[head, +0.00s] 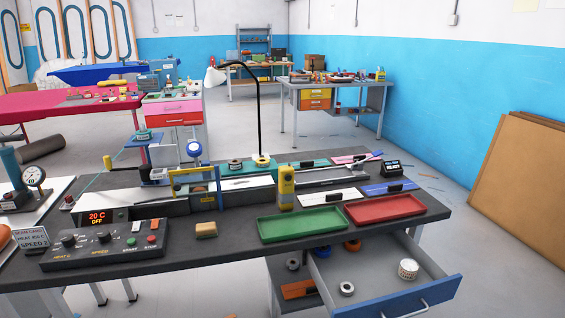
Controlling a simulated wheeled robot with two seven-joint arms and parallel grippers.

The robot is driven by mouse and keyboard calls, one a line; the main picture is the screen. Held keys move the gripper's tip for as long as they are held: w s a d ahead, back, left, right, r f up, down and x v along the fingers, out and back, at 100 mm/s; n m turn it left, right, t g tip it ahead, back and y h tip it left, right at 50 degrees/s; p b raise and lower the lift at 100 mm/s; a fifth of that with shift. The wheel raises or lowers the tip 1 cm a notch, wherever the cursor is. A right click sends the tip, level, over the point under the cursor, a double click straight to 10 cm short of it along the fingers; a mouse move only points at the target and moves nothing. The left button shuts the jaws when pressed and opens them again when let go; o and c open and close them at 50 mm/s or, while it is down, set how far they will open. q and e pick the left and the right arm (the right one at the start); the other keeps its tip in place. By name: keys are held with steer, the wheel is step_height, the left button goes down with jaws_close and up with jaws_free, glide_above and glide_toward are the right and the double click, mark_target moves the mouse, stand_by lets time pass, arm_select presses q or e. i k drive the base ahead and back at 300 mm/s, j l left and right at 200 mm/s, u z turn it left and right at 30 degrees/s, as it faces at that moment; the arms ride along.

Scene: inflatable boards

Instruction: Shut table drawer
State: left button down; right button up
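The table drawer (398,299) is pulled out below the right part of the dark-topped table (228,229). It has a grey inside, a blue front and a light handle (405,310) near the bottom edge of the view. A white roll (408,268) and a small grey ring (346,289) lie in it. The drawer's back part is hidden under the tabletop. Neither of my grippers shows in the head view.
A green tray (301,224) and a red tray (385,208) lie on the tabletop above the drawer. A control box (107,244) stands at the left. Brown boards (525,190) lean on the right wall. The floor (500,285) right of the drawer is clear.

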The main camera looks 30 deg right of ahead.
mark_target(380, 291)
steer(key=z, duration=1.8)
